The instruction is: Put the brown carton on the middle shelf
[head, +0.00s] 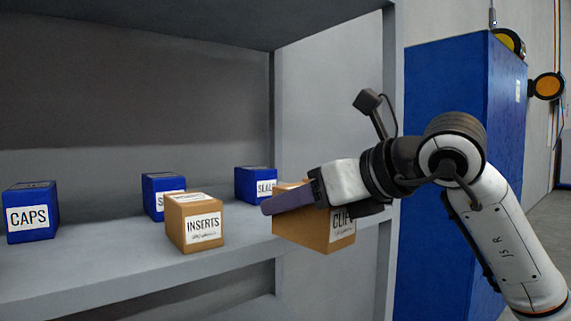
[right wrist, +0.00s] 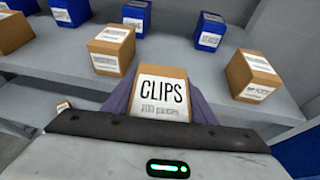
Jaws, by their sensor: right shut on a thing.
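The brown carton (head: 312,234), labelled CLIPS, is held in my right gripper (head: 290,200) at the right part of the shelf (head: 120,262). In the right wrist view the carton (right wrist: 160,98) sits between the two purple fingers of the gripper (right wrist: 158,106), which are shut on its sides. The carton looks about upright and overlaps the shelf's front edge in the picture. I cannot tell its exact gap from the shelf. A board lies above this shelf and a lower level shows below it. My left gripper is not in view.
On the shelf stand a brown INSERTS carton (head: 195,224) and blue boxes, CAPS (head: 32,213) and SEALS (head: 256,184) among them. Another brown carton (right wrist: 254,75) stands at the right in the wrist view. Shelf room shows between INSERTS and that carton. A blue cabinet (head: 450,150) stands right.

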